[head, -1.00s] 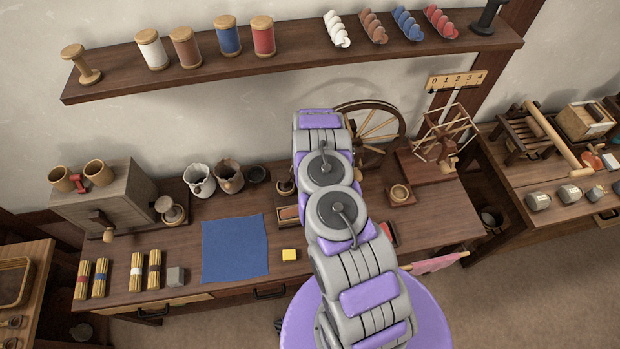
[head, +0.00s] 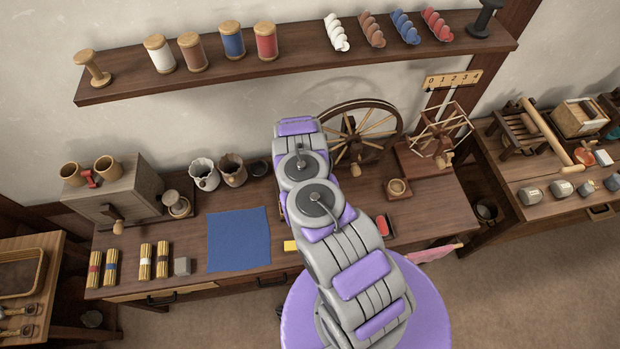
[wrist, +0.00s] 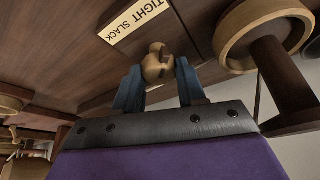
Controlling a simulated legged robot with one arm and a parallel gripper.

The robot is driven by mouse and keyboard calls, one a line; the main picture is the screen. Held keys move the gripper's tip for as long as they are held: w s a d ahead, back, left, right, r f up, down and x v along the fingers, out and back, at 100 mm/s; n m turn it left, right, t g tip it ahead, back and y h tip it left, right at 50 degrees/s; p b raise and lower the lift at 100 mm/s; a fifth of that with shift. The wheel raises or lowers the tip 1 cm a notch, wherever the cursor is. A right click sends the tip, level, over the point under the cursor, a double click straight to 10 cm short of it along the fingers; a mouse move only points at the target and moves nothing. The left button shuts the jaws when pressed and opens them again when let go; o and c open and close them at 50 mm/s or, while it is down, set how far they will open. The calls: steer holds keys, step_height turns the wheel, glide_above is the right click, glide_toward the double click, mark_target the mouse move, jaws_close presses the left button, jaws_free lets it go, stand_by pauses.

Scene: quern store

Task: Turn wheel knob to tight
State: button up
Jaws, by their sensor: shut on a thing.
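In the wrist view my gripper (wrist: 157,78) has its two blue fingers closed on a small, rounded wooden knob (wrist: 155,62). Just beyond the knob is a pale label (wrist: 137,20) reading TIGHT and SLACK. I cannot tell which word the knob points to. In the head view the spoked spinning wheel (head: 362,135) stands at the back of the bench, right of my arm. My arm hides the knob and my gripper there.
The bench (head: 330,262) holds a blue cloth (head: 239,240), a skein winder (head: 440,140) and a grey-brown box (head: 115,190). A shelf (head: 300,68) with spools runs above. In the wrist view a large round wooden part (wrist: 262,30) is close on the right.

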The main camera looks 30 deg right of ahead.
steer(key=o, duration=1)
steer(key=shift+r, duration=0.15)
steer(key=p+v, duration=0.1)
steer(key=v, duration=1.6)
steer(key=shift+p, duration=0.35)
steer(key=shift+w, duration=0.1)
